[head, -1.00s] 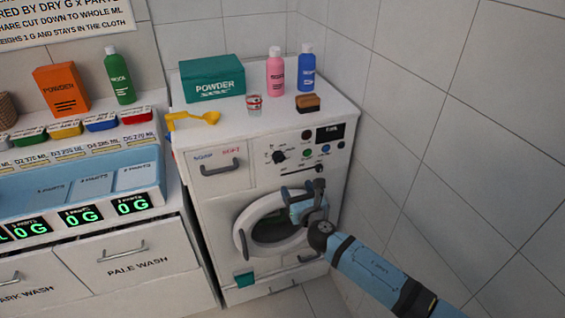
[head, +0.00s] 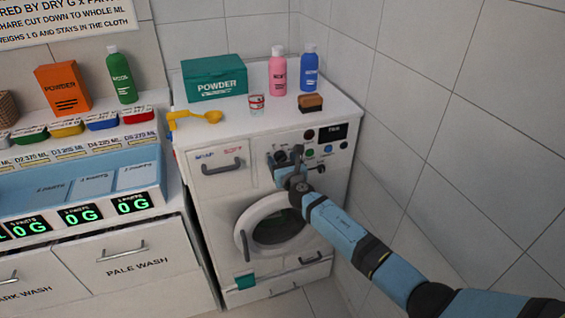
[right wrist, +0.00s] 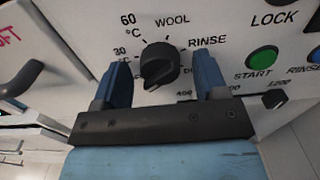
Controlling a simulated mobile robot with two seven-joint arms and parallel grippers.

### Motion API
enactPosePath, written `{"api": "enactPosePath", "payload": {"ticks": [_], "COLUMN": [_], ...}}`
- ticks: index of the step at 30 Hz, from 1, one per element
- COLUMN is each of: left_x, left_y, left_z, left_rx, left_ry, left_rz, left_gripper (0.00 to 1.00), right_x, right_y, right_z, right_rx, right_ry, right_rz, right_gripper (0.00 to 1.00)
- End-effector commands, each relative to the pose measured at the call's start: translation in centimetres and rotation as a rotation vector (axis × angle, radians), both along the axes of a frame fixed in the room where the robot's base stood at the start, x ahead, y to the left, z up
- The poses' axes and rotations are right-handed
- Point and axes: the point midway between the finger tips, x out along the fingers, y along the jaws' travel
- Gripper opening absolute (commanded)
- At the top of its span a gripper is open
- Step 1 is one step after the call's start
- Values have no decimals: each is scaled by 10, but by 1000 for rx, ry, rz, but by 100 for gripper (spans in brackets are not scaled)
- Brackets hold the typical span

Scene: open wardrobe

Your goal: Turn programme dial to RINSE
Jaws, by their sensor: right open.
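The programme dial (right wrist: 160,66) is a black round knob on the washing machine's white front panel. In the right wrist view, printed marks around it include 30 °C, 60 °C, WOOL and RINSE (right wrist: 207,41), with RINSE to its upper right. I cannot clearly tell which mark the dial points to. My right gripper (right wrist: 161,72) is open, with one blue finger on each side of the dial and visible gaps between. In the head view my right gripper (head: 285,156) is at the panel and largely hides the dial. My left gripper is not in view.
The washing machine (head: 207,190) has a drawer at left and a round door (head: 243,218) below the panel. A green START button (right wrist: 262,58) is right of the dial. A tiled wall is at right.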

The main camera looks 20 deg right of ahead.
Motion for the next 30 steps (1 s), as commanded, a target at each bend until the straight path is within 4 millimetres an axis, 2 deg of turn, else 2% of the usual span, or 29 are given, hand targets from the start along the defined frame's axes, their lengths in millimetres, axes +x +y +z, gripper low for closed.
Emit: {"api": "enactPosePath", "payload": {"ticks": [7,12,14,23,30], "left_x": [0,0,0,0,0], "left_y": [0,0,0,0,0], "left_z": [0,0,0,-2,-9], "left_rx": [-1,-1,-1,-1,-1], "left_ry": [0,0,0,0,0], "left_rz": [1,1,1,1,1], "left_gripper": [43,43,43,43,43], "right_x": [1,0,0,0,0], "right_y": [0,0,0,0,0], "right_z": [0,0,0,-1,-2], "right_rx": [0,0,0,30,155], "right_ry": [0,0,0,1,4], "right_rz": [0,-1,-1,-1,-1], "right_gripper": [66,27,17,17,17]}}
